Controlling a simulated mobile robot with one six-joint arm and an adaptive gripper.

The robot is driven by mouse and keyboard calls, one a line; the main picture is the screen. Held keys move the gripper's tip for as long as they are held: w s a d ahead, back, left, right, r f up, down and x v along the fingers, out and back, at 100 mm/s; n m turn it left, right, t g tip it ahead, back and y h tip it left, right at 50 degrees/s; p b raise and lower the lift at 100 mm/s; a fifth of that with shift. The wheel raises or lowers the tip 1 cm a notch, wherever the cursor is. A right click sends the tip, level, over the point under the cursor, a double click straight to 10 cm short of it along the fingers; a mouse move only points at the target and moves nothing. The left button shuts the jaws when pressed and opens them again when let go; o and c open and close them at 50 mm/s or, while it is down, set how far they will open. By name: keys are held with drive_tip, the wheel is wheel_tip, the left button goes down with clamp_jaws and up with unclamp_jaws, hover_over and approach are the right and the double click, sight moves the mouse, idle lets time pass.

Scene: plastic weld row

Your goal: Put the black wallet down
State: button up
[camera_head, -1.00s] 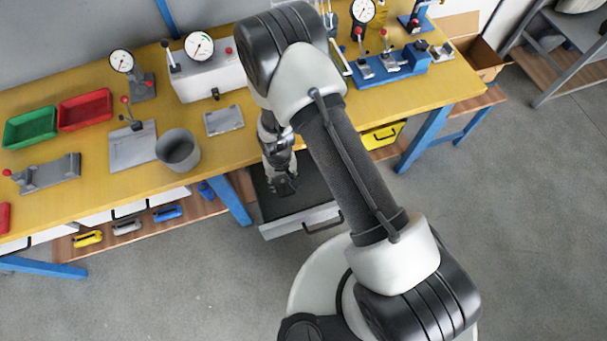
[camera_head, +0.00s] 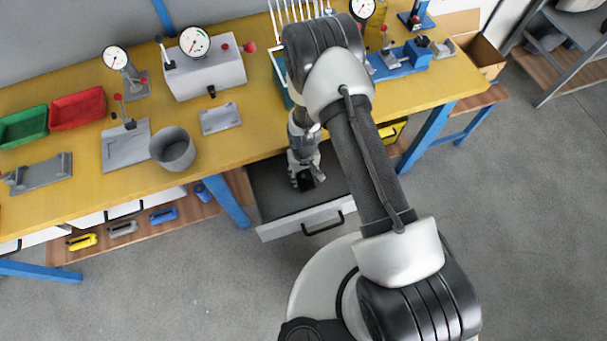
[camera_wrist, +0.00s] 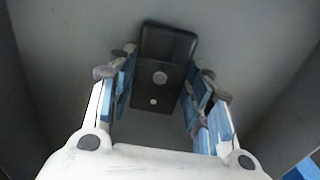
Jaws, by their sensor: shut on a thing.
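The black wallet (camera_wrist: 162,72) is between the fingers of my gripper (camera_wrist: 158,90) in the wrist view. It is dark and flat, with a rounded end and two pale round spots. In the head view my gripper (camera_head: 306,182) points down into the open drawer (camera_head: 262,205) below the bench, and the wallet (camera_head: 305,183) shows as a small dark patch at the fingertips. The grey drawer floor lies behind the wallet in the wrist view. I cannot tell whether the wallet touches the floor.
The yellow bench (camera_head: 230,150) runs above the drawer, with a grey cup (camera_head: 172,150), a metal plate (camera_head: 220,117) and gauges on top. The drawer's front with its black handle (camera_head: 323,224) faces the open floor. The drawer walls are close around my gripper.

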sight(303, 176)
drive_tip(key=shift+a, duration=0.1)
drive_tip(key=shift+f, duration=0.2)
drive_tip(key=o, duration=1.1)
drive_tip(key=shift+r, duration=0.15)
wheel_tip(303, 176, up, 12)
drive_tip(key=p, duration=0.3)
drive_tip(key=shift+r+p, duration=0.15)
drive_tip(key=shift+p, duration=0.25)
